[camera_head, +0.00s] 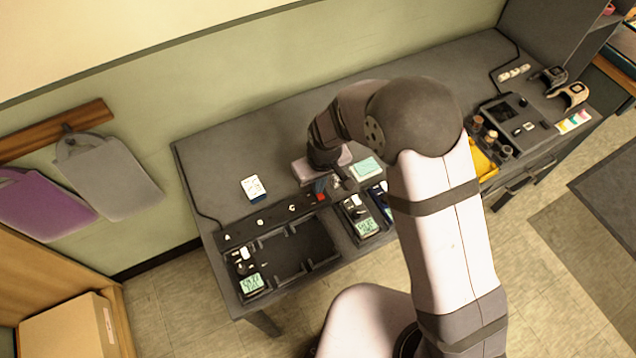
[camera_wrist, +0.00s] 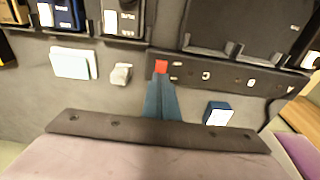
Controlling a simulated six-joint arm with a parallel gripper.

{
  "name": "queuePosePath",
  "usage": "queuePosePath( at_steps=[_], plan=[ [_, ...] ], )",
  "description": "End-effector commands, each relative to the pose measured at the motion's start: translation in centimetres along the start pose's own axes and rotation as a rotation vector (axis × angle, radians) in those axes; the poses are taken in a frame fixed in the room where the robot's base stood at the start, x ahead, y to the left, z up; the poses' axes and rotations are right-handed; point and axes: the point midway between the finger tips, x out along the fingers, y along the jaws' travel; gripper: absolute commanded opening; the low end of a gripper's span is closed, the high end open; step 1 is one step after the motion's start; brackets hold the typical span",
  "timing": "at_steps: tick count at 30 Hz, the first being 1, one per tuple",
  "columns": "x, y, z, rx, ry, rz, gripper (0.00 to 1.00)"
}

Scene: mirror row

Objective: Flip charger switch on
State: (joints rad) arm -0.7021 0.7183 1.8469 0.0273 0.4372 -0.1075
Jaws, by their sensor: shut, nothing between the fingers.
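The red switch (camera_head: 320,197) sits at the right end of a black charger strip (camera_head: 275,222) on the grey table. It also shows in the wrist view (camera_wrist: 161,66), as a small bright red square. My gripper (camera_head: 321,186) is shut and empty, its blue-grey fingers together. In the wrist view the fingertips (camera_wrist: 160,80) lie just below the red switch in the picture. I cannot tell whether they touch it. Which way the switch is set is too small to read. My wrist hides part of the table behind the strip.
A black charging tray (camera_head: 290,254) adjoins the strip, with a device with a pale green screen (camera_head: 252,284) at its left end. Another such device (camera_head: 366,227) stands right of the strip. A white-topped block (camera_head: 253,187) and a pale green pad (camera_head: 367,167) lie nearby.

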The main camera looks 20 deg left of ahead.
Motion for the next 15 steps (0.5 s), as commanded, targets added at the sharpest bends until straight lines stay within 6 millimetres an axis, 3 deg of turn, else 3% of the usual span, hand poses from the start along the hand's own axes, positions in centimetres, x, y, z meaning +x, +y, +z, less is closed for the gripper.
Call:
queuePosePath(
  at_steps=[7,15],
  plan=[
    [0.86,0.00,-0.17,0.000,-0.001,0.000,0.00],
    [0.54,-0.01,-0.01,0.000,-0.003,0.000,0.00]
  ],
)
